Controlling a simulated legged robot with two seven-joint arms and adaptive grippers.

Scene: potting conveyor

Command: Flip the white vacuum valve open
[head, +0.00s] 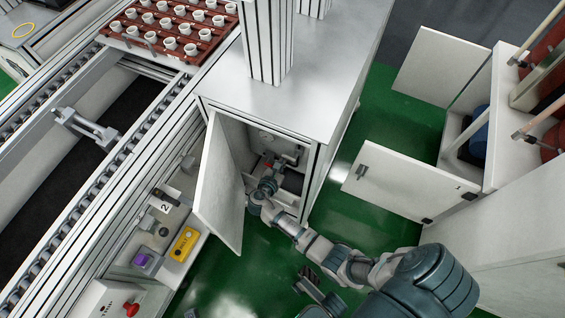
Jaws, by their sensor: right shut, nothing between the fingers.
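The open cabinet (310,172) under the metal worktop holds small fittings and a dark cylinder (292,182). My right gripper (268,172) reaches into its opening from below, shut and empty. Small pale and red fittings (290,158) sit just beyond the fingers. I cannot tell for sure which of them is the white vacuum valve, or whether the gripper touches it. The gripper and the shade inside hide part of the fittings.
The white cabinet door (217,190) stands open just left of my right gripper. A control panel with a yellow box (185,244) and a red button (131,309) lies further left, beside the roller conveyor (110,160). Another open cabinet (410,185) is at right. Green floor (350,225) lies between.

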